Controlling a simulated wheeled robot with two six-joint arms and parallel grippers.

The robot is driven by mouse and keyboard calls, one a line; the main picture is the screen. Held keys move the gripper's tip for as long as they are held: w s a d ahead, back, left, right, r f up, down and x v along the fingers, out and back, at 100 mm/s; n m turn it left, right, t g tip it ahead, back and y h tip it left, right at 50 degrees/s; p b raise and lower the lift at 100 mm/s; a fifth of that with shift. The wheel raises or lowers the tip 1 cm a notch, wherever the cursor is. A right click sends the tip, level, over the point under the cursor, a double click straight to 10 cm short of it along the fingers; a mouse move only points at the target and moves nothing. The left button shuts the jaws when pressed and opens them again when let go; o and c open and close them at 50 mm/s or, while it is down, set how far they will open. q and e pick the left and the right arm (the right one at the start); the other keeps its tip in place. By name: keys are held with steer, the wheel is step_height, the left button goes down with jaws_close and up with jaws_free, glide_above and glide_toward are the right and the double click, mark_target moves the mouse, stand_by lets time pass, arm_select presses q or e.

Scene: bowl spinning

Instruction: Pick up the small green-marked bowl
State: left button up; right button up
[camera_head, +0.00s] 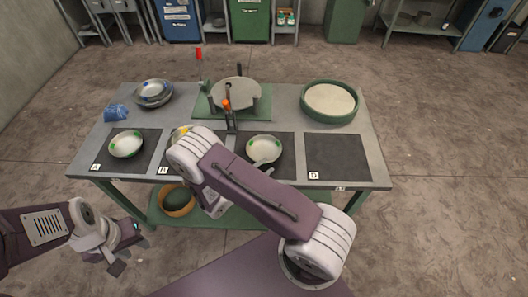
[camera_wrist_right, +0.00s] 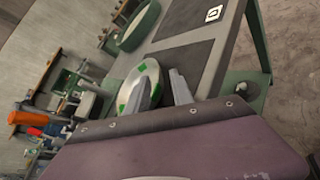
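A small pale bowl with green marks (camera_head: 263,147) sits on the dark mat C. It also shows, with its green patches, in the right wrist view (camera_wrist_right: 152,72). My right gripper (camera_wrist_right: 160,90) is at this bowl, its two fingers apart near the rim; I cannot tell whether they touch it. In the head view my right arm hides most of that gripper. Another pale bowl with green marks (camera_head: 126,144) sits on mat A. My left gripper (camera_head: 126,248) is open and empty, low at the left in front of the table.
A bowl with yellow marks (camera_head: 178,134) on mat B is partly behind my arm. Stacked blue-marked bowls (camera_head: 153,88), a blue cloth (camera_head: 115,113), a round plate on a green stand (camera_head: 236,93) and a green-rimmed round tray (camera_head: 303,104) stand behind. Mat D (camera_head: 337,158) is empty.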

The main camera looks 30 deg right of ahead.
mark_target(264, 151)
steer(key=p+x, duration=0.1)
steer(key=x, duration=0.4)
steer(key=shift+w+d, duration=0.15)
steer(key=shift+w, duration=0.05)
steer(key=shift+a+r, duration=0.15)
steer(key=shift+a, duration=0.05)
steer(key=c, duration=0.3)
steer(key=shift+s, duration=0.1)
jaws_close()
stand_by(0.5)
